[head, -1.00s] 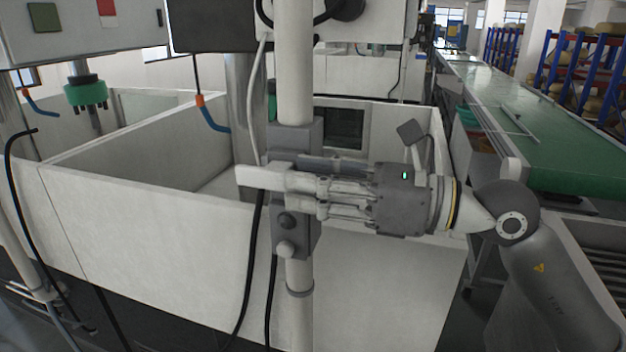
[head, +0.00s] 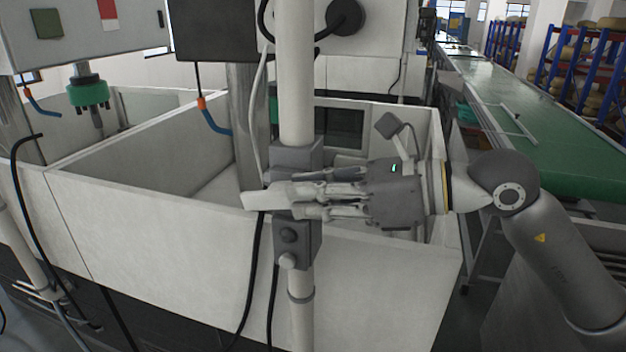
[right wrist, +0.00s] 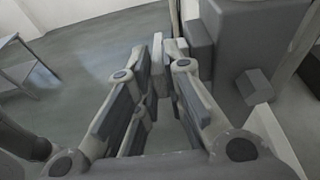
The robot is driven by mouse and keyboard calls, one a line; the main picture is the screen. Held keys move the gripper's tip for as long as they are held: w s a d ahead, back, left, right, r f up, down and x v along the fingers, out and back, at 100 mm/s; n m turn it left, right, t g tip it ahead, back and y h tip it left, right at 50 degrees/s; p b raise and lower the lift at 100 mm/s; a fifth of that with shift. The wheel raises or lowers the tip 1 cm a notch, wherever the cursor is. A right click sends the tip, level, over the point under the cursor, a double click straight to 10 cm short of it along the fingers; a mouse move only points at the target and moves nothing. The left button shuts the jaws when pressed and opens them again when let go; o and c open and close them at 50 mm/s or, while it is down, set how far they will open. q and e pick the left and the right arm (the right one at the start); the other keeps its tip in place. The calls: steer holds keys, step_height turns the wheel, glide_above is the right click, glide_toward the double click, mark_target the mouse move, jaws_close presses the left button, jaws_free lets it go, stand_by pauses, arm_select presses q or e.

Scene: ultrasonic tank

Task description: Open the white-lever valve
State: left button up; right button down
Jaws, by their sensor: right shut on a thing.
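The white lever (head: 266,197) of the valve sticks out to the left in front of a white vertical pipe (head: 297,85), with its left end slightly lower. The grey valve body (head: 297,158) is clamped around this pipe. My right gripper (head: 300,197) comes in from the right and is shut on the lever, its fingers crossing in front of the valve body. My left gripper is not in view.
A pale open tank (head: 150,222) stands behind and left of the pipe. Black hoses (head: 254,275) hang close to the pipe. A green conveyor (head: 540,140) runs along the right. A green fitting (head: 88,92) hangs at the upper left.

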mark_target(274, 190)
steer(key=r+h+p, duration=0.1)
steer(key=p, duration=0.1)
steer(key=a+r+g+h+p, duration=0.1)
steer(key=h+p, duration=0.1)
steer(key=shift+w+r+h, duration=0.1)
steer(key=shift+r+h, duration=0.1)
steer(key=shift+h, duration=0.1)
steer(key=h+p, duration=0.1)
steer(key=a+r+g+h+p, duration=0.1)
steer(key=h+p, duration=0.1)
steer(key=shift+w, duration=0.2)
steer(key=h+p, duration=0.1)
steer(key=a+g+h+p, duration=0.1)
steer(key=h, duration=0.1)
steer(key=a+h+p, duration=0.1)
steer(key=h+p, duration=0.1)
steer(key=shift+w+r+g, duration=0.3)
steer(key=shift+r+g, duration=0.05)
steer(key=shift+g, duration=0.05)
steer(key=shift+w+a+f+g+h+p, duration=0.15)
steer(key=shift+a+g+h+p, duration=0.25)
steer(key=shift+h+p, duration=0.55)
steer(key=shift+a+h, duration=0.15)
steer(key=shift+h, duration=0.2)
steer(key=shift+f, duration=0.1)
steer(key=c, duration=1.5)
jaws_free()
steer(key=shift+w, duration=0.1)
